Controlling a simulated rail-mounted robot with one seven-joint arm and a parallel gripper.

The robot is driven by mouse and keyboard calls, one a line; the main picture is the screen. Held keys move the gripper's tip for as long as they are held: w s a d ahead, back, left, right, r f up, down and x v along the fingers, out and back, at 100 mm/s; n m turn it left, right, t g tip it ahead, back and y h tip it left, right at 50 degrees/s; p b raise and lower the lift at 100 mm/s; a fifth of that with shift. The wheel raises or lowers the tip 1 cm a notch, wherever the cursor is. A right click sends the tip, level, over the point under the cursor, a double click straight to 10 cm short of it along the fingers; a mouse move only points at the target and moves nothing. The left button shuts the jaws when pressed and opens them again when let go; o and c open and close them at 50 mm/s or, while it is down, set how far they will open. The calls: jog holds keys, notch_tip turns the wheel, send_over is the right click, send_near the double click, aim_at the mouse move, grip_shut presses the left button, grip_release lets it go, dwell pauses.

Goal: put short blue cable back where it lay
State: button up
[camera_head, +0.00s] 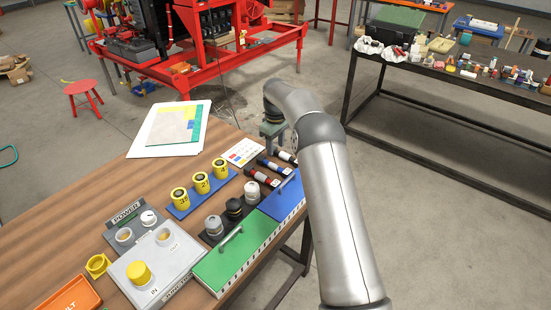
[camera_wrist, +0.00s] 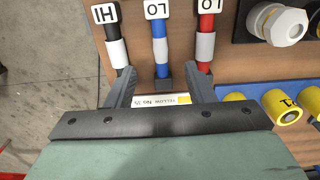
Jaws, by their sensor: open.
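The blue cable (camera_wrist: 160,35) lies on the brown bench top in the wrist view. It has a white sleeve and a white end tag marked LO. A black cable (camera_wrist: 116,50) tagged HI lies to its left and a red cable (camera_wrist: 206,45) to its right. My gripper (camera_wrist: 161,75) is open, with one finger on each side of the blue cable's near end and gaps beside it. Whether the fingers are down at cable height I cannot tell. In the head view my gripper (camera_head: 272,130) is over the bench's far edge, beyond the cable row.
Yellow cylinders (camera_head: 201,182) on a blue strip stand left of the cables, with black and grey fittings (camera_head: 234,209) nearer.

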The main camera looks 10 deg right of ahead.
jog(key=s+a+r+m, duration=0.1)
jog(key=s+r, duration=0.5)
jog(key=r, duration=0.5)
jog(key=s+r+m, duration=0.2)
jog(key=s, duration=0.6)
jog(key=s+r+m, duration=0.1)
jog(key=s+r, duration=0.2)
jog(key=s, duration=0.4)
jog(key=s+f+m, duration=0.2)
jog(key=s, duration=1.1)
jog(key=s+f+m, duration=0.2)
jog(key=s+f, duration=0.1)
jog(key=s, duration=1.1)
jog(key=shift+d+t, duration=0.15)
jog(key=shift+t, duration=0.15)
jog(key=shift+f, duration=0.1)
